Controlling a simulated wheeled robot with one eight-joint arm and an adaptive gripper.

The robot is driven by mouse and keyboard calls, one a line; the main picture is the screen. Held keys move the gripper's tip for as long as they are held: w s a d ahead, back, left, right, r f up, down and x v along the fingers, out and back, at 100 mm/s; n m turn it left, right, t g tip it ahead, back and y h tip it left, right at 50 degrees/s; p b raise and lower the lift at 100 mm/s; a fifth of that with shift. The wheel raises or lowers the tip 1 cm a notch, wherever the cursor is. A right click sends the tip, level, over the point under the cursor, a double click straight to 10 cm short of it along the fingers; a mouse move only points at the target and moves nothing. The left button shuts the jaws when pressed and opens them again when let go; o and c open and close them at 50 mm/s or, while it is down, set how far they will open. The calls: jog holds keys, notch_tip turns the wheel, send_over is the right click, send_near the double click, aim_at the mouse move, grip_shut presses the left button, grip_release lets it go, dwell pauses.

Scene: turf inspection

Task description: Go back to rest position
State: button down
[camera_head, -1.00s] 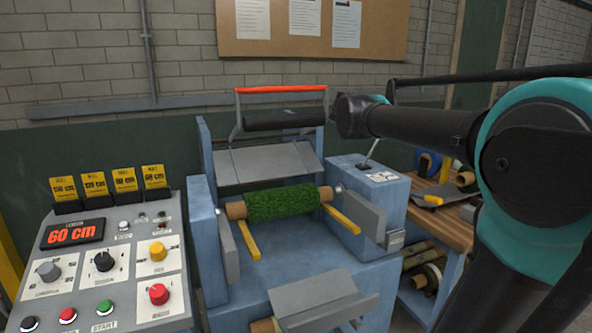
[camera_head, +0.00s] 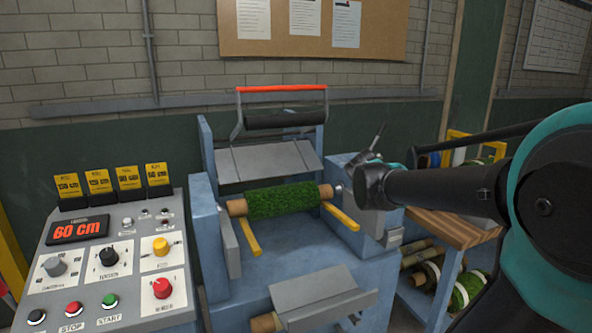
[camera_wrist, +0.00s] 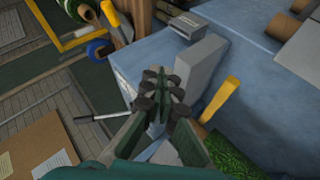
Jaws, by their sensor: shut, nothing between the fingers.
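My arm reaches in from the right in the head view, and my gripper (camera_head: 368,182) is in front of the machine's right-hand blue housing. In the wrist view my gripper (camera_wrist: 168,82) has its dark fingers together with nothing between them. It is above the housing, beside a grey block (camera_wrist: 201,72). A lever (camera_wrist: 97,117) shows to the left of the fingers, apart from them in the picture. The green turf roll (camera_head: 281,200) lies across the machine, left of my gripper; it also shows at the bottom of the wrist view (camera_wrist: 230,158).
The control panel (camera_head: 113,207) with its 60 cm display stands left of the machine. A red-handled frame (camera_head: 281,89) rises behind the turf roll. A wooden bench (camera_head: 450,229) with several rolls below is at right. Yellow bars (camera_head: 341,218) flank the turf roll.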

jog(key=s+a+f+m+g+y, duration=0.2)
jog(key=s+a+f+y, duration=0.1)
jog(key=s+f, duration=0.8)
jog(key=s+a+f+m+g+y, duration=0.2)
jog(key=s+a+f, duration=0.3)
jog(key=s+f, duration=0.6)
jog(key=shift+a+f+y, duration=0.15)
jog(key=shift+f+y, duration=0.45)
jog(key=shift+f, duration=0.15)
